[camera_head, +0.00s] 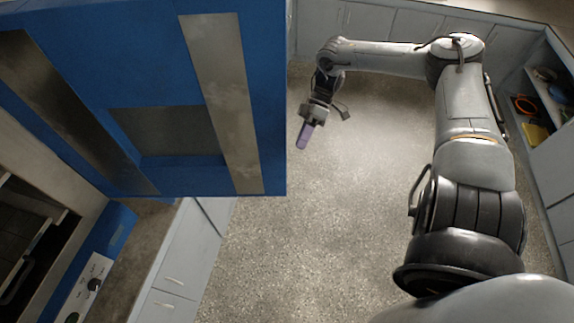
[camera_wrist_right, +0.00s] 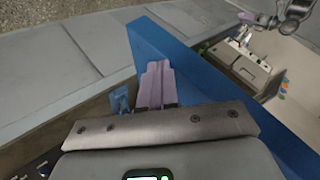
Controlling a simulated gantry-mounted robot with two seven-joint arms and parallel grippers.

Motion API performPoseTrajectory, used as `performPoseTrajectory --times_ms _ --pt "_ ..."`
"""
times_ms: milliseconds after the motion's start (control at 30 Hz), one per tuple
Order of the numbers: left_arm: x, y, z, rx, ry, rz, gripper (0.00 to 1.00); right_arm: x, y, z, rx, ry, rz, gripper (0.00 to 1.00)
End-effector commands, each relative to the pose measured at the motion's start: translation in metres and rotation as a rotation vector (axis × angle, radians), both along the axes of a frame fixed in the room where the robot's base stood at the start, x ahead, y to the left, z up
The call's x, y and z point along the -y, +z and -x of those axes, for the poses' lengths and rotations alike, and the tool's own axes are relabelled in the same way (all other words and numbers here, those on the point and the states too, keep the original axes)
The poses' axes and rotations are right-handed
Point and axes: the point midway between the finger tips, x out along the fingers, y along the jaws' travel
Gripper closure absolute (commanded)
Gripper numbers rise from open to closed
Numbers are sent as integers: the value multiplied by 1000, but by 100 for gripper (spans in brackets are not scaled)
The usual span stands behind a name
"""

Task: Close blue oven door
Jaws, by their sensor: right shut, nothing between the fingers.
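The blue oven door (camera_head: 150,70) stands open at the upper left of the head view, with two metal strips and a grey panel on its face. Behind it is the oven (camera_head: 85,275), with its dark opening and control knobs at the lower left. My right gripper (camera_head: 302,145) has purple fingers, is shut and empty, and points downward just right of the door's edge in the picture. In the right wrist view, its fingers (camera_wrist_right: 157,66) overlap the blue door (camera_wrist_right: 180,62). I cannot tell whether they touch it.
Grey cabinets (camera_head: 180,265) stand beside the oven. Open shelves (camera_head: 545,95) with small coloured items are at the right. The speckled floor (camera_head: 310,240) in the middle is clear. The wrist view shows a distant bench (camera_wrist_right: 245,68) with equipment.

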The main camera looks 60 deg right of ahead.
Motion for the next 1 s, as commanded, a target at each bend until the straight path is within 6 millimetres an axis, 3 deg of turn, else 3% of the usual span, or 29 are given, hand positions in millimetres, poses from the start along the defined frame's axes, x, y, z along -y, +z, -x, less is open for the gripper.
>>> performPoseTrajectory --times_ms 33,200,433,667,1000 --pt "0 -19 0 0 0 0 24 17 3 -9 13 2 61 100" --pt "0 -40 0 0 -1 -2 24 43 31 -28 54 16 183 100" --pt "-2 -46 0 0 -6 -8 24 44 36 -35 74 22 214 100" --pt "-3 -45 0 2 -8 -12 24 26 12 -38 73 25 212 100" --pt "-2 -58 0 2 -6 -9 24 -15 -47 -46 70 25 212 100"
